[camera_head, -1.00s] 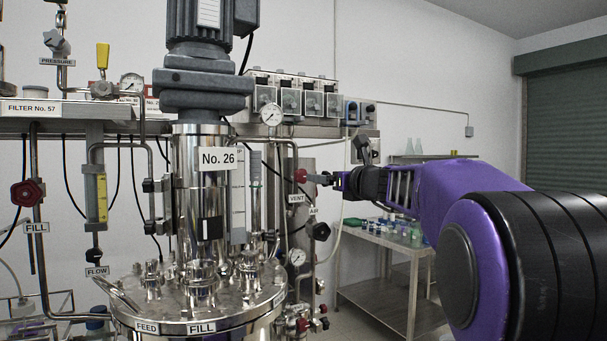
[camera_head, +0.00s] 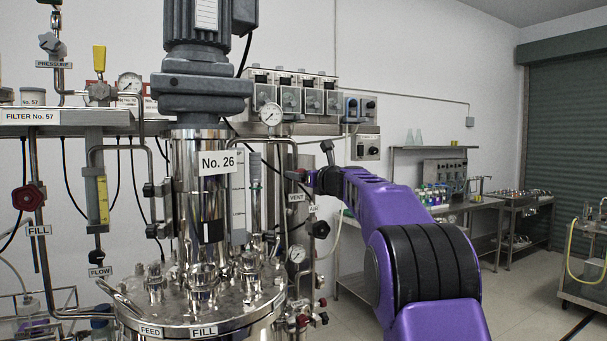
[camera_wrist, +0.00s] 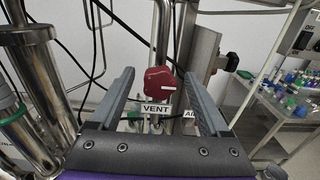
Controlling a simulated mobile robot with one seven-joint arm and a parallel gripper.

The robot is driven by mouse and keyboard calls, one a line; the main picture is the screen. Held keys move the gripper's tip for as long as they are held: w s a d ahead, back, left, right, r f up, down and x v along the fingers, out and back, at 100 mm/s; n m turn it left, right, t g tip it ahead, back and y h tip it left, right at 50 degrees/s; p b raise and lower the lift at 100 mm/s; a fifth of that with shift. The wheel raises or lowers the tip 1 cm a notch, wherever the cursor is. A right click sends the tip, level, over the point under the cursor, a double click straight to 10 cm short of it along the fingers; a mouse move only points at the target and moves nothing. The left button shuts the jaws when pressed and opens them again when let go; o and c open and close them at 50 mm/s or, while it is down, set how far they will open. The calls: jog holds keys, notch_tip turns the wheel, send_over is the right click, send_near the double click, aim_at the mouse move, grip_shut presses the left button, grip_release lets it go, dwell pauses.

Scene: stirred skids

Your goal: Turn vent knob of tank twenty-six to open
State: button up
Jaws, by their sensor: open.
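The red vent knob (camera_wrist: 160,83) sits in the middle of the wrist view, with a small white mark on its face and the VENT label (camera_wrist: 155,109) just below it. My gripper (camera_wrist: 161,90) is open, its two grey fingers reaching to either side of the knob with gaps showing; I cannot tell whether they touch it. In the head view the knob (camera_head: 294,175) is a small red patch, partly hidden by my gripper (camera_head: 312,178). The steel tank (camera_head: 205,215) carries a white No. 26 label (camera_head: 217,161).
An AIR label (camera_wrist: 190,114) and piping are right of the vent knob. Another red knob (camera_head: 28,198), labelled FILL, is far left. A gauge (camera_head: 271,114) sits above the vent. A bench with bottles (camera_wrist: 290,105) stands to the right. Floor at right is partly clear.

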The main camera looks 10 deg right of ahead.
grip_shut()
dwell(0.3)
jog(key=shift+n, duration=0.3)
jog(key=n+b, duration=0.2)
jog(key=n, duration=0.5)
jog(key=n+b, duration=0.3)
jog(key=n, duration=0.4)
jog(key=f+n+b, duration=0.1)
jog(key=n+b, duration=0.2)
jog(key=n, duration=0.4)
jog(key=shift+s+a, duration=0.1)
jog(key=shift+a, duration=0.15)
jog(key=shift+r+n, duration=0.1)
jog(key=shift+n, duration=0.3)
